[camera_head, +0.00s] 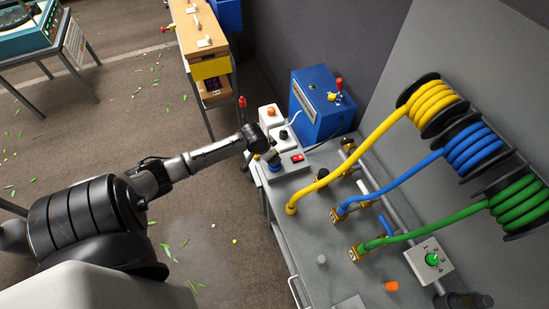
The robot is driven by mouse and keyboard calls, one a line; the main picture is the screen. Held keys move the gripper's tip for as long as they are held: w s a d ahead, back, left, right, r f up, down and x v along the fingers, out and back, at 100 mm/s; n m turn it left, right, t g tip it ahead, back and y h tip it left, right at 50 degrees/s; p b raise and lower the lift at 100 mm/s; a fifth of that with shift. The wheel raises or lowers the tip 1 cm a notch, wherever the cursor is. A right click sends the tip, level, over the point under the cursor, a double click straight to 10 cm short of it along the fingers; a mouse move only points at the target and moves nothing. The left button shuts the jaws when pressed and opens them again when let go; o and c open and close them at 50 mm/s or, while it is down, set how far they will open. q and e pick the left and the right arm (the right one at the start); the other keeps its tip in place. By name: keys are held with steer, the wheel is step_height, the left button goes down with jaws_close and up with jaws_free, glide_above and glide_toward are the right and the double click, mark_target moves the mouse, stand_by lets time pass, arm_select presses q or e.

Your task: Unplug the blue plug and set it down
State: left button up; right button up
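My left gripper (266,153) is right at the blue piece, reaching in from the left. The gripper's dark end hides part of the piece. I cannot tell whether its fingers are around or beside it, or whether they are closed. My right gripper is not in view.
A blue box (320,103) stands behind the socket block. Yellow (365,152), blue (392,184) and green (425,229) hoses run from wall reels down to the grey bench (318,238). An orange cap (391,286) lies at the front. Bare bench surface shows around the hose ends.

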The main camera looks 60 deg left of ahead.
arm_select(q)
steer(key=shift+x, duration=3.15)
steer(key=c, duration=1.1)
